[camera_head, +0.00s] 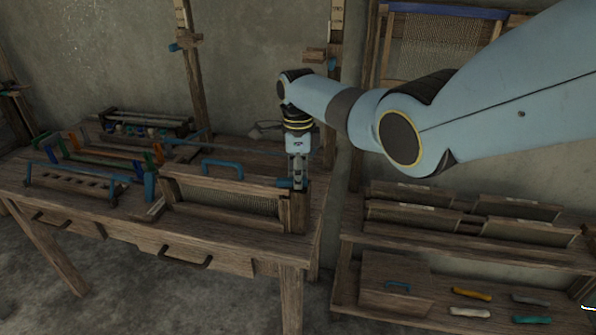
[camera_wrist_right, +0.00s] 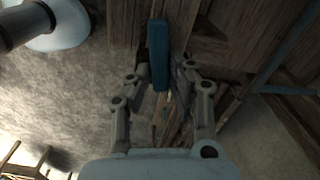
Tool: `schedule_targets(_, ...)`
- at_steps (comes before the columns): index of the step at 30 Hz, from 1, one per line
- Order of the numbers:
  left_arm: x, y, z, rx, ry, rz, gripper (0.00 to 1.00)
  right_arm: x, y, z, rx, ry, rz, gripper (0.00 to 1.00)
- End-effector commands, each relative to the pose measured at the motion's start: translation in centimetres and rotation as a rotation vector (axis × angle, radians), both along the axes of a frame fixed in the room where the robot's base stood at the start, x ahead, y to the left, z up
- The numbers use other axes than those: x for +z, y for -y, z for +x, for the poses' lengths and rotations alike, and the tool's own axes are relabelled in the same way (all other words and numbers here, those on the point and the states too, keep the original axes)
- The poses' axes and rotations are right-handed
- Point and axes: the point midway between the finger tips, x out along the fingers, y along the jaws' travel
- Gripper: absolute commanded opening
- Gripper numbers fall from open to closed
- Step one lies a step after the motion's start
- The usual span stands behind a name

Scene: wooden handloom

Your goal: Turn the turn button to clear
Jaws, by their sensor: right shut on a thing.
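The turn button is a blue bar (camera_wrist_right: 159,52) standing lengthwise between the fingers of my right gripper (camera_wrist_right: 160,75) in the right wrist view. In the head view a small blue part of it (camera_head: 284,183) shows beside my right gripper (camera_head: 297,180), at the top right end of the wooden reed frame (camera_head: 222,196). The right gripper points down and is shut on the bar. The fingers hide part of the button in the head view, so its exact angle there is unclear. My left gripper is not in view.
The reed frame has a blue handle (camera_head: 222,163) and stands on the wooden table (camera_head: 105,212). A rack with a blue bar (camera_head: 72,180) stands at left. Shelves with framed reeds (camera_head: 412,215) and a box (camera_head: 395,280) stand at right, past a gap.

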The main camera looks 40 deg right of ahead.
Motion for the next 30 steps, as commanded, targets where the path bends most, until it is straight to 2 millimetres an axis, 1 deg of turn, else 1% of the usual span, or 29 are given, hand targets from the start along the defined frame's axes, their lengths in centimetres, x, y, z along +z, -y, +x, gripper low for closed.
schedule_targets(1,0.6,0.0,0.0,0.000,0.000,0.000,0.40,0.3,-0.1,-0.1,0.040,-0.002,0.000,0.00)
schedule_targets(9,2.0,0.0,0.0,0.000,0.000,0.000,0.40,0.3,-0.2,-0.2,0.297,-0.001,0.001,0.00)
schedule_targets(18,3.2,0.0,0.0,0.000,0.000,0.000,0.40,0.2,-0.2,-0.4,0.581,0.000,0.001,0.00)
schedule_targets(30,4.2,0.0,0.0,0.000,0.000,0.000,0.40,0.1,-0.2,-0.7,0.957,0.001,0.002,0.00)
